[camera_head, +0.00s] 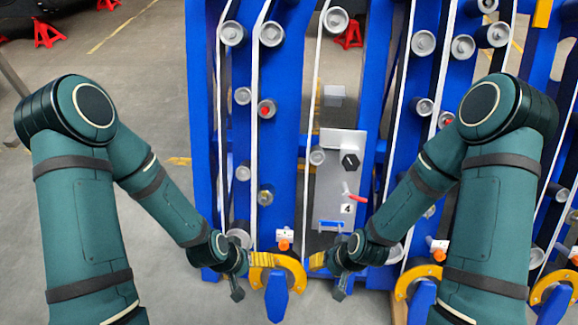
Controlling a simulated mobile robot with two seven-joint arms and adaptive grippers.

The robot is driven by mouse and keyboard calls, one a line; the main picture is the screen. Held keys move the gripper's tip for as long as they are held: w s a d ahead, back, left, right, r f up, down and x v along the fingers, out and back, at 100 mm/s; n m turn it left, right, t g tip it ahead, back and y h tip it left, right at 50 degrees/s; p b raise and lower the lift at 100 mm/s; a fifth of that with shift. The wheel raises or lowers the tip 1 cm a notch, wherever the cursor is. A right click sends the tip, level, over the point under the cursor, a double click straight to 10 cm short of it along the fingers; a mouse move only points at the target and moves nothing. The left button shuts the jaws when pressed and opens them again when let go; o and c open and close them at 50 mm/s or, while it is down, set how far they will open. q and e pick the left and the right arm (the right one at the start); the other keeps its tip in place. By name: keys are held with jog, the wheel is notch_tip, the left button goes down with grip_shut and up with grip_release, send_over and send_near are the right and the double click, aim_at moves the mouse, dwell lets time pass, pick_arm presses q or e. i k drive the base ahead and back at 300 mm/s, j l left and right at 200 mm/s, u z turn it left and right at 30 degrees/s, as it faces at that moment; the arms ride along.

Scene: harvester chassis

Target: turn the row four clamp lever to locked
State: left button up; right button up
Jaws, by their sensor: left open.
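A grey plate (339,170) marked with a "4" label (347,209) is mounted on the blue frame at centre. A small red lever (355,193) sticks out on it, tilted down to the right, above the label. A dark hex-shaped part (350,161) sits higher on the plate. My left gripper (250,272) is open and seemingly empty, low and left of the plate, by a yellow arch. My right gripper (330,273) is just below the plate, below the lever and apart from it. Its fingers look spread, with nothing visible between them.
Blue uprights (277,150) carry white belts and grey rollers (271,34). Yellow arches (297,275) with blue tongues (277,298) stand low along the frame. An orange-and-white part (284,240) sits above one. Red stands (47,34) are far back on open grey floor.

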aim_at(356, 198)
jog(key=l+z, duration=0.5)
jog(key=i+l+z, duration=0.1)
jog(key=z, duration=0.2)
jog(key=i+l+z, duration=0.1)
jog(key=l+z, duration=0.15)
